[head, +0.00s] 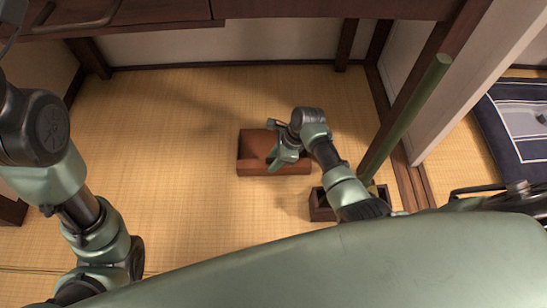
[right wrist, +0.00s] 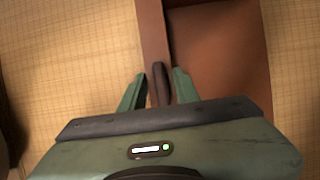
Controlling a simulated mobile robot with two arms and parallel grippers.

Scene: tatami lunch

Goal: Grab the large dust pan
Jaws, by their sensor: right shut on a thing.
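The large dust pan (head: 253,142) is a reddish-brown, tray-like pan lying on the tatami floor in the middle of the head view. My right gripper (head: 279,160) reaches down over it. In the right wrist view, the pan (right wrist: 222,60) fills the upper right. There my right gripper (right wrist: 159,85) has its green fingers on both sides of the pan's dark, narrow handle (right wrist: 160,75), shut on it. My left arm shows at the left of the head view, but its gripper is out of frame.
A small dark wooden box (head: 319,207) stands on the floor right of the pan. A long green pole (head: 408,115) leans up beside it. A wooden post and sill are at right, with a blue cushion (head: 520,115) beyond. The tatami (head: 165,150) left of the pan is clear.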

